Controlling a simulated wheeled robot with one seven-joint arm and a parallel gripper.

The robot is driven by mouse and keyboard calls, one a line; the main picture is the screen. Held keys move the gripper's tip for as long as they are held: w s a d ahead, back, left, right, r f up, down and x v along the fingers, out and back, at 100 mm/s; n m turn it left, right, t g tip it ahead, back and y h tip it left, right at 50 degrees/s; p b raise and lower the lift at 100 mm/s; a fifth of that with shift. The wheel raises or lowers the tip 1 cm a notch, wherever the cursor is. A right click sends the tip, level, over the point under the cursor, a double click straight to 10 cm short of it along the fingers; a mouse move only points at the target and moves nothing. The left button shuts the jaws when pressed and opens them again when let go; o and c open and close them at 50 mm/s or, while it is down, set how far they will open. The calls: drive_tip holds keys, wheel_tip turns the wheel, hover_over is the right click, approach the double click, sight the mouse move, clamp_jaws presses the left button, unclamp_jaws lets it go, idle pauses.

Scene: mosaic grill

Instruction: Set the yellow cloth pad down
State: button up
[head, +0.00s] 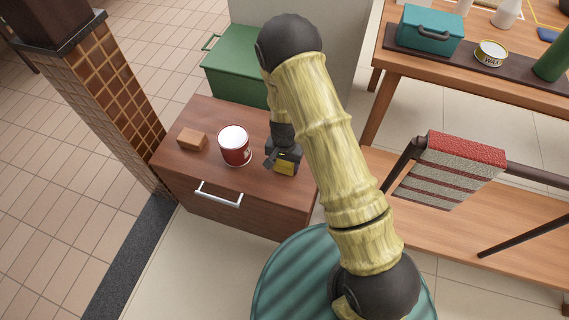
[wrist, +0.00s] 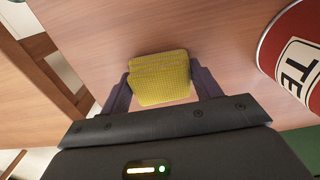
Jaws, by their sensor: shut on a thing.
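The yellow cloth pad (wrist: 160,78) is between the two fingers of my gripper (wrist: 158,88) in the wrist view, and the gripper is shut on it. In the head view the pad (head: 285,168) shows as a small yellow patch at the end of my gripper (head: 277,163), over the right part of the brown drawer cabinet's top (head: 205,120). The wooden surface lies behind the pad in the wrist view. I cannot tell whether the pad touches it.
A red and white tin (head: 235,146) stands left of my gripper, with a brown block (head: 192,139) farther left. A green box (head: 237,62) is behind. A bench with a striped towel (head: 452,168) is at right. The cabinet top's front left is clear.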

sight(284, 162)
drive_tip(key=shift+s+a, duration=0.1)
drive_tip(key=shift+s, duration=0.05)
drive_tip(key=shift+f, duration=0.15)
drive_tip(key=o, duration=1)
drive_tip(key=shift+c, duration=0.2)
wheel_tip(284, 162, up, 12)
drive_tip(key=p, duration=0.3)
drive_tip(key=shift+p, duration=0.3)
